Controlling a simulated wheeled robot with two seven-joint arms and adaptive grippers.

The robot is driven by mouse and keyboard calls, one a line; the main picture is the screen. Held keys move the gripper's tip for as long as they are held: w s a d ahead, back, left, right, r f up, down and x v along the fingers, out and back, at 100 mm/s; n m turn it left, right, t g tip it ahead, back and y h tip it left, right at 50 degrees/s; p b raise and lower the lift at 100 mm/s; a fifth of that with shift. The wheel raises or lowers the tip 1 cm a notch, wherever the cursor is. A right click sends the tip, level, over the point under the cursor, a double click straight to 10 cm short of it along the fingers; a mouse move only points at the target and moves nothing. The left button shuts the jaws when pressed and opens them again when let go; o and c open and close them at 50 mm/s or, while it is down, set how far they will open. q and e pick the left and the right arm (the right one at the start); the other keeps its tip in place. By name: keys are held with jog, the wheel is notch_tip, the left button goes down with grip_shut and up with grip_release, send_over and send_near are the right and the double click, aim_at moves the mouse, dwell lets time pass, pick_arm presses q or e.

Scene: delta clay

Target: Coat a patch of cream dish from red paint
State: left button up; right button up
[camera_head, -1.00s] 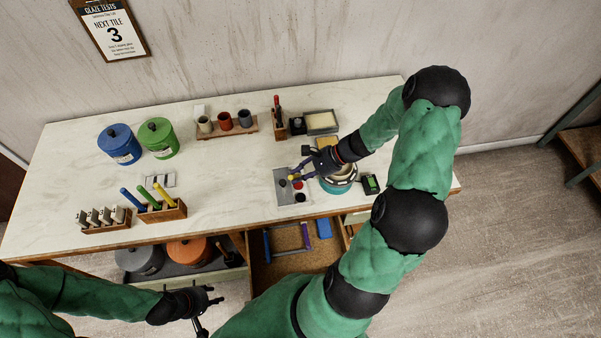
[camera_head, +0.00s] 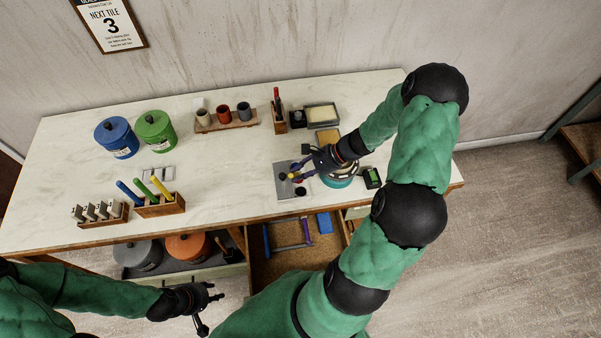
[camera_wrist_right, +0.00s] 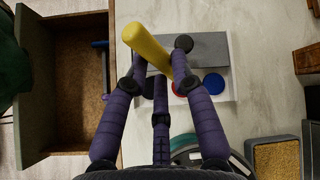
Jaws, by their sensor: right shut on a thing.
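My right gripper (camera_head: 297,170) is shut on a yellow stick-shaped tool (camera_wrist_right: 148,48), over the paint palette (camera_head: 283,183). A teal round stand (camera_head: 338,182) lies under my right wrist. The cream dish cannot be made out clearly there. My left gripper (camera_head: 208,296) is open and empty in front of the bench.
An open drawer (camera_head: 272,268) sticks out below the bench front, holding a blue block (camera_head: 324,222). A tool rack (camera_head: 160,207) stands left of the palette. Blue (camera_head: 117,138) and green (camera_head: 155,131) canisters stand at back left. The bench middle is clear.

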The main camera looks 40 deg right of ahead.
jog(key=shift+f+b, duration=0.6)
jog(key=shift+f, duration=0.1)
dwell(1.7)
jog(key=shift+r, duration=0.1)
notch_tip(320, 180, up, 7)
jog(key=p, duration=0.5)
dwell(0.4)
dwell(0.5)
